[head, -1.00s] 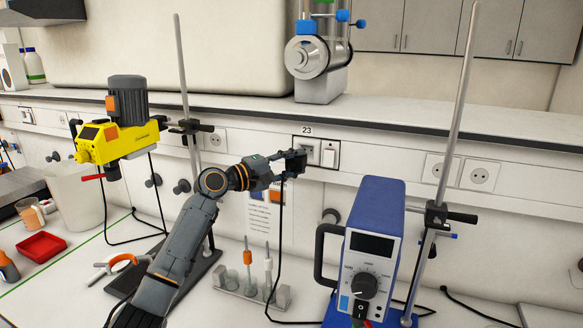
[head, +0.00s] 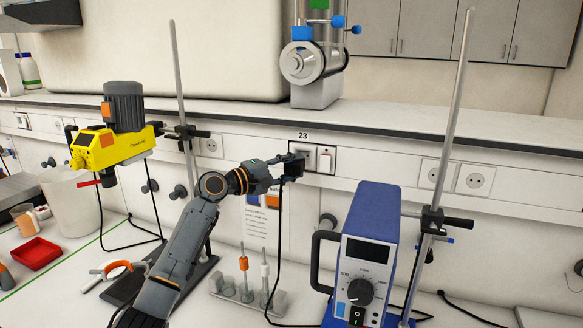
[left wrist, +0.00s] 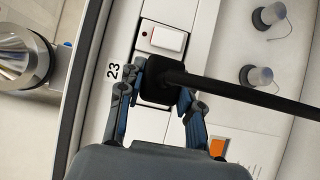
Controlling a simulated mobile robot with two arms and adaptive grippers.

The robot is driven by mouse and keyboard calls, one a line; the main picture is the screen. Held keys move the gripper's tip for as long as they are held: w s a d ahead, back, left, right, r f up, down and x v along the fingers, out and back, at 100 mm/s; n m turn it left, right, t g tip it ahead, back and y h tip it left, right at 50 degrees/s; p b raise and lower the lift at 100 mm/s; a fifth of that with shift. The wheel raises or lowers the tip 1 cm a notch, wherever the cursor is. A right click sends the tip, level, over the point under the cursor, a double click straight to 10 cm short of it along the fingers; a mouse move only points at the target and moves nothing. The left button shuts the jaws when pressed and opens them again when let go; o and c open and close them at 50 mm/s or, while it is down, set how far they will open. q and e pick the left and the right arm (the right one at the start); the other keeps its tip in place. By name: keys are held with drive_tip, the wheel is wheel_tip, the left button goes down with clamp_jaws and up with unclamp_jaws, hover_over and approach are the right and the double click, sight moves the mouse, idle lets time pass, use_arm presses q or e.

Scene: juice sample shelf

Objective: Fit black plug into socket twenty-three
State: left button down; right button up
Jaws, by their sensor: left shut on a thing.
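The black plug (left wrist: 158,80) is between the fingers of my left gripper (left wrist: 162,92), which is shut on it. Its black cable (left wrist: 240,90) runs off to the right in the left wrist view and hangs down to the bench in the head view (head: 279,235). In the head view my left gripper (head: 290,168) is just in front of the panel under the label 23 (head: 302,135). Socket twenty-three (head: 309,157) is partly hidden behind the gripper, beside a white switch (head: 326,160). I cannot tell whether the plug touches the socket.
A blue device (head: 368,245) with a dial stands right of my arm. A metal stand rod (head: 455,110) rises at the right, near two other sockets (head: 474,180). A yellow stirrer (head: 110,145) hangs on a stand at the left. A small rack (head: 245,292) stands below the gripper.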

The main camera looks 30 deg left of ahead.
use_arm(q)
drive_tip(key=shift+w+a, duration=0.1)
drive_tip(key=shift+w, duration=0.4)
use_arm(e)
drive_tip(key=shift+w, duration=0.3)
use_arm(q)
drive_tip(key=shift+w+a, duration=0.1)
drive_tip(key=shift+w, duration=0.3)
use_arm(e)
drive_tip(key=shift+a+f, duration=0.1)
drive_tip(key=shift+a, duration=0.15)
use_arm(q)
drive_tip(key=shift+w+a, duration=0.2)
drive_tip(key=shift+w, duration=0.4)
drive_tip(key=shift+w+a, duration=0.15)
drive_tip(key=shift+w, duration=0.4)
use_arm(e)
drive_tip(key=shift+d+f, duration=0.15)
drive_tip(key=shift+f, duration=0.05)
use_arm(q)
drive_tip(key=shift+r, duration=0.3)
use_arm(e)
drive_tip(key=shift+s, duration=0.1)
idle(0.3)
